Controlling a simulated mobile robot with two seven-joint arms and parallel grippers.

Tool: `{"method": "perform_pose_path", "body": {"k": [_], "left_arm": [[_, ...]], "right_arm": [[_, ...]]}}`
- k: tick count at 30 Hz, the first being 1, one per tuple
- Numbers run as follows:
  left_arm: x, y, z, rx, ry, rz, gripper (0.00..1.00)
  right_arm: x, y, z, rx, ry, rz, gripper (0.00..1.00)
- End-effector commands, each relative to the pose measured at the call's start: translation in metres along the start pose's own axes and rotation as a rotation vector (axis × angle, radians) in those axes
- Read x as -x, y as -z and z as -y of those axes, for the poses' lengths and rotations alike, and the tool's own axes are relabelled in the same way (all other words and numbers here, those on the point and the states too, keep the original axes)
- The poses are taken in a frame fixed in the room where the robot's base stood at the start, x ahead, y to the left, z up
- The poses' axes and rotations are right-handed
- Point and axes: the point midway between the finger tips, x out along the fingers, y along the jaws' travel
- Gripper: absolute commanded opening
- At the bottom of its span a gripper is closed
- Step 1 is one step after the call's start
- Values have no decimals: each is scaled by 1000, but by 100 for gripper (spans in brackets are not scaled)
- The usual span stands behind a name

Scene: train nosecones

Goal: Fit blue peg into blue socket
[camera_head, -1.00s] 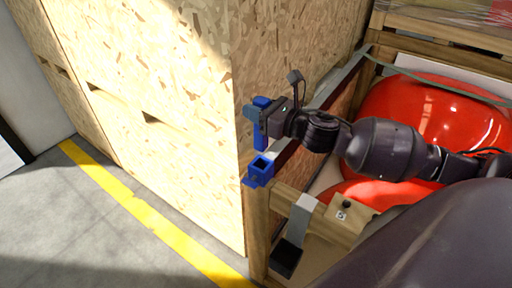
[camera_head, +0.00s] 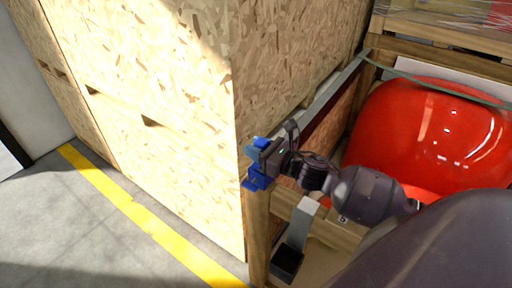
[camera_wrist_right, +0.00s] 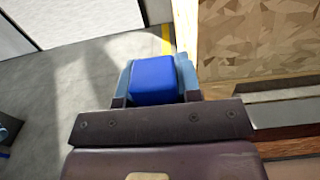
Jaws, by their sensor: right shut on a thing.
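My right gripper (camera_head: 256,152) is shut on the blue peg, right at the corner post. In the right wrist view the top of the blue peg (camera_wrist_right: 153,80) sits between the two light-blue fingertips. The blue socket (camera_head: 256,183) is on the corner of the wooden frame, directly under the gripper. The gripper hides most of the peg and the socket's mouth in the head view. The peg's lower part appears to be at or inside the socket; how deep I cannot tell. My left gripper is not in view.
A tall chipboard crate (camera_head: 170,100) stands close on the left of the gripper. A wooden frame (camera_head: 257,235) holds a large red glossy nosecone (camera_head: 425,130) on the right. A grey bracket with a black foot (camera_head: 287,262) is below. Floor with a yellow line (camera_head: 130,205) is free at left.

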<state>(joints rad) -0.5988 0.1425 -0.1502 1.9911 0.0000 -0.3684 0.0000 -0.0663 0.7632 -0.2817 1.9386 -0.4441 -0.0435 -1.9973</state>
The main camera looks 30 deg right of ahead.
Motion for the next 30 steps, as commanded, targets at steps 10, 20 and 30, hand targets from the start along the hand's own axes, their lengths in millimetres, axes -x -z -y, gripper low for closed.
{"method": "perform_pose_path", "body": {"k": [10,20,30], "left_arm": [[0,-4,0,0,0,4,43],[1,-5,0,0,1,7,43],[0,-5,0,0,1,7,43]], "right_arm": [[0,2,0,1,0,0,38],[0,2,0,1,0,0,57],[19,1,0,-1,1,-2,57]]}}
